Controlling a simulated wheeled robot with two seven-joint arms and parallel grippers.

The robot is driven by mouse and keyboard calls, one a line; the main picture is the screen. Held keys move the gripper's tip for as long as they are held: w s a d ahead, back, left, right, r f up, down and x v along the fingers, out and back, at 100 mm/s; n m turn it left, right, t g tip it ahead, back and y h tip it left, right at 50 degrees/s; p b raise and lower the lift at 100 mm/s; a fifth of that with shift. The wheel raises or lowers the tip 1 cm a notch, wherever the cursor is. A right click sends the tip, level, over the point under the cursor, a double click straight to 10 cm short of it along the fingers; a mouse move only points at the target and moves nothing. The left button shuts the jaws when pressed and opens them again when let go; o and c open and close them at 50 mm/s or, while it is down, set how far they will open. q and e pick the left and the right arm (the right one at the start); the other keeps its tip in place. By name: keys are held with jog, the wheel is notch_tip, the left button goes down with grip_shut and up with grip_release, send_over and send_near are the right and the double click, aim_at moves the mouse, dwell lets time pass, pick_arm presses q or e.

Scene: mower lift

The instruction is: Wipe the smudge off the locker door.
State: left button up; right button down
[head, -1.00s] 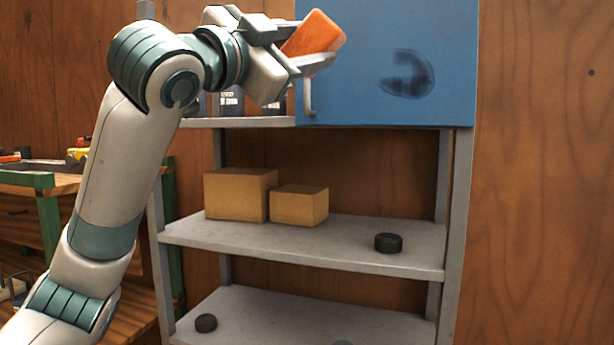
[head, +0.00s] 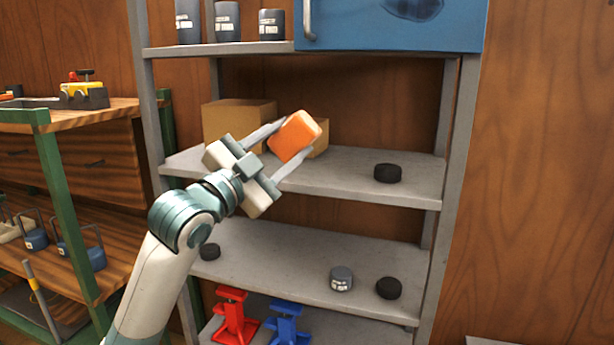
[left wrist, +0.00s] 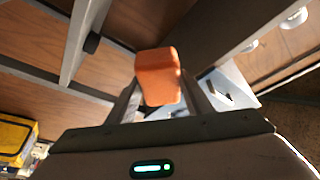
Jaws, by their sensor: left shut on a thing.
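The blue locker door (head: 385,32) is at the top of the shelf unit in the head view, partly cut off by the frame. A dark smudge (head: 414,9) shows on it at the top edge. My left gripper (head: 284,143) is shut on an orange sponge-like block (head: 296,137), below the door and in front of the middle shelf. The block also shows between the fingers in the left wrist view (left wrist: 158,78). My right gripper is not in view.
Cardboard boxes (head: 238,118) and a black puck (head: 388,173) are on the middle shelf (head: 350,182). Below are a grey can (head: 341,279) and red (head: 234,318) and blue (head: 286,326) stands. A green-framed workbench (head: 62,215) stands at left.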

pick_arm(q)
jog(key=s+a+f+n+t+y, duration=0.1)
jog(key=s+a+f+y, duration=0.15)
jog(key=f, duration=0.55)
jog(key=s+a+f+n+t+y, duration=0.1)
jog(key=s+a+f, duration=0.15)
jog(key=f, duration=0.55)
jog(key=s+a+f+n+t+y, duration=0.1)
jog(key=s+a+f+y, duration=0.15)
jog(key=f, duration=0.55)
jog(key=s+a+f+n+y, duration=0.2)
jog(key=s+a+f+y, duration=0.1)
jog(key=s+f, duration=0.4)
jog(key=s+a+f+n+t+y, duration=0.1)
jog(key=s+a+f+n+y, duration=0.1)
jog(key=s+a+f, duration=0.4)
jog(key=s+f+y, duration=0.1)
jog(key=s+f, duration=0.1)
jog(key=s, duration=0.1)
jog(key=shift+s+y, duration=0.4)
